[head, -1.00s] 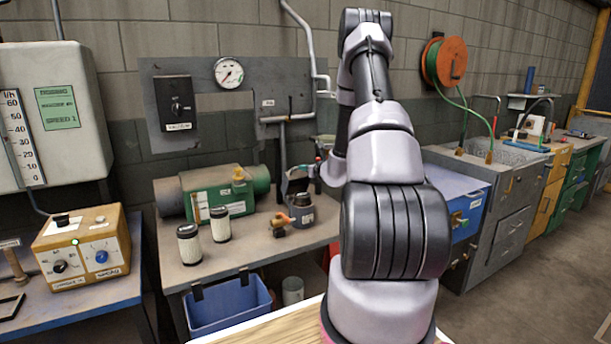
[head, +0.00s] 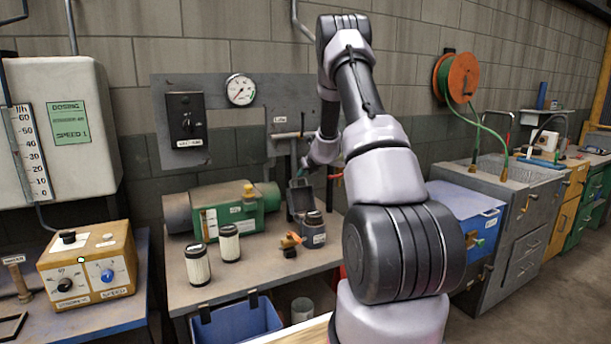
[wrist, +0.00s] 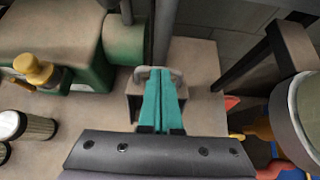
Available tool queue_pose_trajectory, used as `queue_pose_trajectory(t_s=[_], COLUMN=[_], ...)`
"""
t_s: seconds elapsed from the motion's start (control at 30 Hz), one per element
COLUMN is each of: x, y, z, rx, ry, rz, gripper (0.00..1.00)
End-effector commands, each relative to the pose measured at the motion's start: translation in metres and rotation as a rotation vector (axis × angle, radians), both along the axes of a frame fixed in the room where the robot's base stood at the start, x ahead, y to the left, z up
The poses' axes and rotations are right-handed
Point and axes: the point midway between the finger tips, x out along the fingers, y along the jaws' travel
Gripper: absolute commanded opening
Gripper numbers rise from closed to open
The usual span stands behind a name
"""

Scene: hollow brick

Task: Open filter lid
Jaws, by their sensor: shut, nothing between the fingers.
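A dark grey filter housing (head: 312,234) with a pale label stands on the bench, right of the green machine. A dark plate-like part, seemingly its lid (head: 299,197), stands raised at its back; its exact angle is unclear. My gripper (head: 301,175) is at the top of that part. In the wrist view my teal fingers (wrist: 158,100) are shut together, with nothing between them. They are over a grey-brown block with a pale handle-like bar (wrist: 158,73) beyond the tips. I cannot tell whether they touch it. The fingers hide part of the block.
The green cylinder machine (head: 222,208) with a brass fitting lies to the left. Two pale filter cartridges (head: 197,265) stand in front of it. An orange-handled valve (head: 290,243) is beside the housing. Pipes run down the wall panel behind. A blue bin (head: 238,326) is below the bench.

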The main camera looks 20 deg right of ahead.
Motion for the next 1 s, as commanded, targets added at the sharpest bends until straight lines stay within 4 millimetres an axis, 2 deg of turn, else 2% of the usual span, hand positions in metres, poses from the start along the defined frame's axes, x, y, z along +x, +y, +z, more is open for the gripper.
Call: queue_pose_trajectory(t_s=[0.13, 0.4, 0.83, 1.0], x=[0.009, 0.014, 0.014, 0.006], y=[0.001, 0.001, 0.0, -0.006], z=[-0.002, -0.004, -0.003, 0.007], rx=[0.0, 0.0, 0.0, 0.0], ry=[-0.001, 0.0, 0.0, -0.003], rz=[0.001, 0.001, 0.0, 0.0], gripper=[0.0, 0.0, 0.0, 0.0])
